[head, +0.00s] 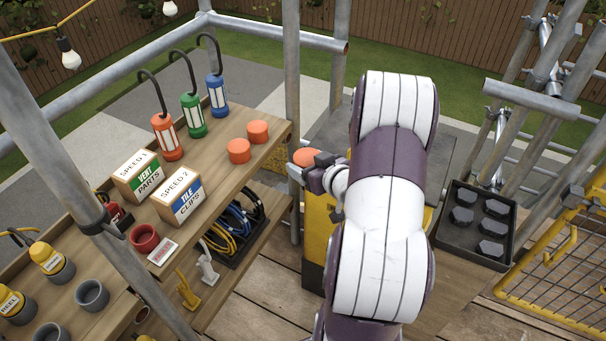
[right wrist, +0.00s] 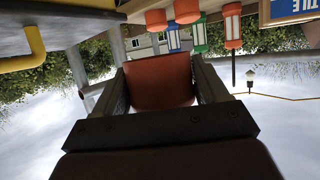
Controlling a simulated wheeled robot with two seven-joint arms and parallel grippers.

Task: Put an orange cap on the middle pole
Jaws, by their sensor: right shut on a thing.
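My right gripper (head: 308,166) is shut on an orange cap (head: 305,157) and holds it in the air just right of the wooden shelf. In the right wrist view the held cap (right wrist: 158,82) sits between the two fingers of the gripper (right wrist: 160,85). Two more orange caps, a nearer one (head: 238,151) and a farther one (head: 258,132), stand on the shelf's right end. Upright grey scaffold poles show, one (head: 291,65) behind the held cap and another (head: 338,75) to its right. I cannot tell which is the middle pole. My left gripper is out of view.
A black tray (head: 447,237) with several dark hexagonal pieces stands right of my arm. A yellow mesh rack (head: 550,275) is at the far right.

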